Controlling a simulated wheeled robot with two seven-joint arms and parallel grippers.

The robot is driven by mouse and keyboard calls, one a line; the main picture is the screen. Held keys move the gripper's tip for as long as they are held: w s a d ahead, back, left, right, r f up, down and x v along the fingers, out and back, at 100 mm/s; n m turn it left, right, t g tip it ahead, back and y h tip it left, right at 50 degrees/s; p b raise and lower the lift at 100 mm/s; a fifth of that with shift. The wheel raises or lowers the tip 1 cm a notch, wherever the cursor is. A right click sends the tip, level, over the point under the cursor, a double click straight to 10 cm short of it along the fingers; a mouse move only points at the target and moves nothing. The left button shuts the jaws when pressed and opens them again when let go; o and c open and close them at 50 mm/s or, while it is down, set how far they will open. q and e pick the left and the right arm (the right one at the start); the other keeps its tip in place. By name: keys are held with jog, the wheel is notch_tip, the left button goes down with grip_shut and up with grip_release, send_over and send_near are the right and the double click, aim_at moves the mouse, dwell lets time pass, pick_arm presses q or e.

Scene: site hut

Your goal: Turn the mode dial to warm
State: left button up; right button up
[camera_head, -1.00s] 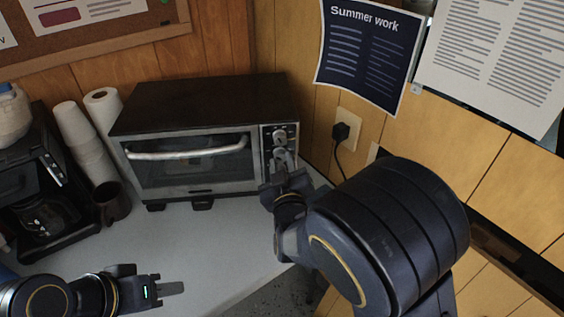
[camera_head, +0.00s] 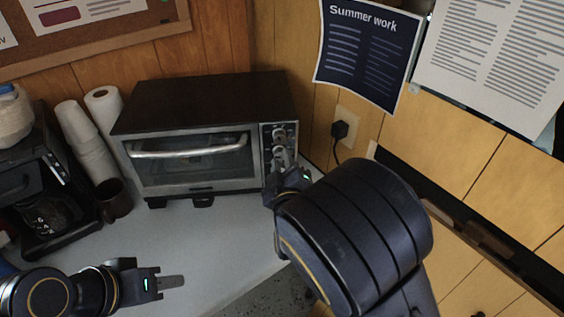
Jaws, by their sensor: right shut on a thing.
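The toaster oven (camera_head: 190,163) stands on the counter with its glass door closed. Its control panel is at the right of its front, with several round dials in a column. The upper dial (camera_head: 279,134) shows clear. My right gripper (camera_head: 281,160) is at the panel, shut on a dial below the upper one; the fingers partly hide that dial. I cannot read the dial markings or tell where its pointer stands.
A coffee maker (camera_head: 40,185) stands at the left, with stacked paper cups (camera_head: 83,143), a white roll (camera_head: 104,104) and a dark mug (camera_head: 114,199) beside it. A plugged wall outlet (camera_head: 346,132) is right of the oven. The counter (camera_head: 215,240) before the oven is clear.

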jog(key=o, duration=1)
jog(key=s, duration=0.5)
jog(key=s+d, duration=0.1)
jog(key=s, duration=0.1)
jog(key=shift+s, duration=0.4)
